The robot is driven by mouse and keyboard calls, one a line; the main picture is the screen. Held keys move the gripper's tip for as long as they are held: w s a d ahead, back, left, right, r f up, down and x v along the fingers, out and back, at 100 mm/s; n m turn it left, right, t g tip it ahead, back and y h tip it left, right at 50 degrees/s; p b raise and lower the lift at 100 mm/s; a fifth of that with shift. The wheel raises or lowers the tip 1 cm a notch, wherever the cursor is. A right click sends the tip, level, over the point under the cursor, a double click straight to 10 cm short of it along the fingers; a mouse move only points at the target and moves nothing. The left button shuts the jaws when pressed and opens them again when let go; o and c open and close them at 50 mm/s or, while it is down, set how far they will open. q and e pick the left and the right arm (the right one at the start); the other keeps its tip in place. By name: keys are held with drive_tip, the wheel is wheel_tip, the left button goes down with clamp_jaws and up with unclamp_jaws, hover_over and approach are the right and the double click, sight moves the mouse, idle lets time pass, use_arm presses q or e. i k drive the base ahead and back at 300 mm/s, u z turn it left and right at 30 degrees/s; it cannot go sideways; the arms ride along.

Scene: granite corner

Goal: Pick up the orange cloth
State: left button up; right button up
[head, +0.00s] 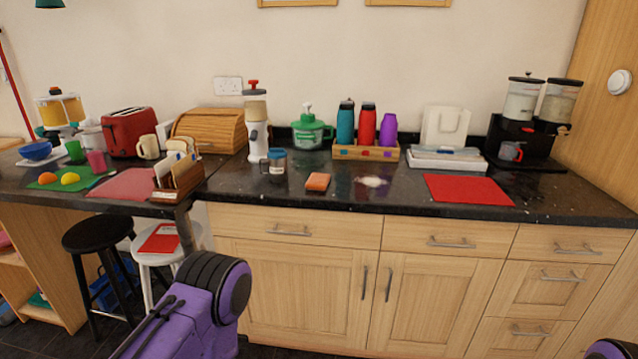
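The orange cloth (318,182) is a small folded block lying on the dark granite counter (400,199) near its front edge, in the middle of the head view. Nothing covers it. Purple parts of my arms show at the bottom centre-left and in the bottom right corner, well below and apart from the cloth. Neither gripper's fingers can be seen.
A red mat (467,189) lies further right. Behind are a bottle rack (365,152) and a green-lidded container (308,133). Stools (98,235) stand at the left.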

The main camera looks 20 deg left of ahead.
sight(316, 181)
drive_tip(key=u, duration=1.95)
drive_tip(key=i, duration=1.25)
drive_tip(key=z, duration=2.5)
